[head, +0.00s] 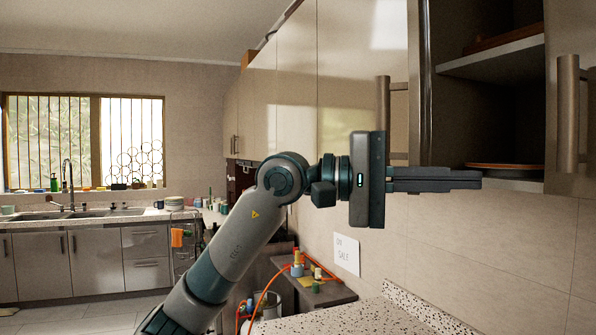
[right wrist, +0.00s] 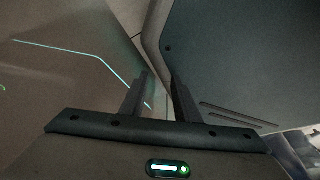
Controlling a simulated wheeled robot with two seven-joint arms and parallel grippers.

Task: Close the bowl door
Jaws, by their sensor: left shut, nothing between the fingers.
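An upper wall cabinet stands open at the right of the head view, with its dark inside (head: 480,110) showing. A beige door (head: 362,75) with an upright bar handle (head: 383,115) is left of the opening. Another door (head: 578,30) with a bar handle (head: 568,115) is at the right edge. I cannot tell which is the bowl door. My left gripper (head: 480,180) is shut and empty, pointing right along the lower edge of the opening. My right gripper (right wrist: 159,72) shows in the right wrist view, its fingers apart with nothing between them.
A brown plate-like item (head: 505,166) lies on the cabinet floor, below a shelf (head: 495,60). A speckled counter (head: 345,322) is below, with a sign (head: 347,254) on the wall. Large dark and beige surfaces crowd my right gripper.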

